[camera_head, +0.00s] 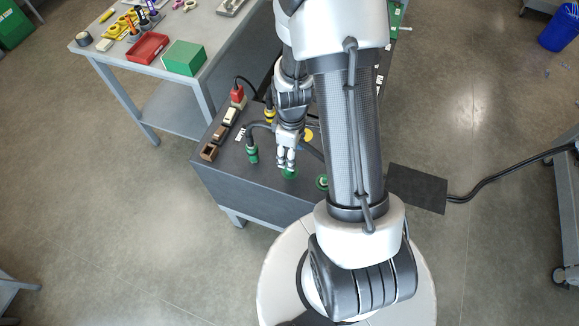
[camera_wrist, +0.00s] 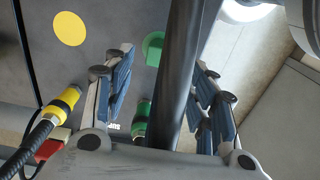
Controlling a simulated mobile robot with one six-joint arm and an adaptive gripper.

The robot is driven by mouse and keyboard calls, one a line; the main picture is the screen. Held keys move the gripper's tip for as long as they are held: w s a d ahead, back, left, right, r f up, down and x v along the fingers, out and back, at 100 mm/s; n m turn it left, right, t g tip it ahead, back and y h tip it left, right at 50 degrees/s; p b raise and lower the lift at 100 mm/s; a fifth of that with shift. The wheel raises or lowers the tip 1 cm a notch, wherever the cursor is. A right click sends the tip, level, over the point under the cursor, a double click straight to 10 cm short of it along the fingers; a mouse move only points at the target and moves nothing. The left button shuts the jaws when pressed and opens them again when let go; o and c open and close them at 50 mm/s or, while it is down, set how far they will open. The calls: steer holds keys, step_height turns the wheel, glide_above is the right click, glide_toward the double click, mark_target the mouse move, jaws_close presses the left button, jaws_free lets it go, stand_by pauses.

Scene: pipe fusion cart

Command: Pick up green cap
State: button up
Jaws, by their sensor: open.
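In the head view, a round green cap (camera_head: 289,175) lies on the dark cart top (camera_head: 220,178) right at my gripper's fingertips. A second round green piece (camera_head: 321,182) sits to its right, partly behind my arm. My gripper (camera_head: 286,163) points down, its fingers apart and empty. In the wrist view, the open fingers of my gripper (camera_wrist: 165,75) stand left and right. A green cap-like piece (camera_wrist: 153,47) shows beyond them, partly covered by a dark bar crossing the view. I cannot tell which of the two green pieces it is, or whether the fingers touch a cap.
A green connector (camera_head: 252,154) on a black cable stands left of my gripper. A yellow connector (camera_wrist: 66,98) and a yellow disc (camera_wrist: 70,28) are close by. A red plug (camera_head: 237,94) and brown blocks line the cart's left edge. A workbench (camera_head: 130,72) stands behind.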

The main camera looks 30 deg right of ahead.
steer(key=f+b, duration=0.2)
steer(key=f, duration=0.7)
steer(key=shift+w+b, duration=0.2)
steer(key=shift+b, duration=0.15)
steer(key=c, duration=0.9)
steer(key=shift+r, duration=0.15)
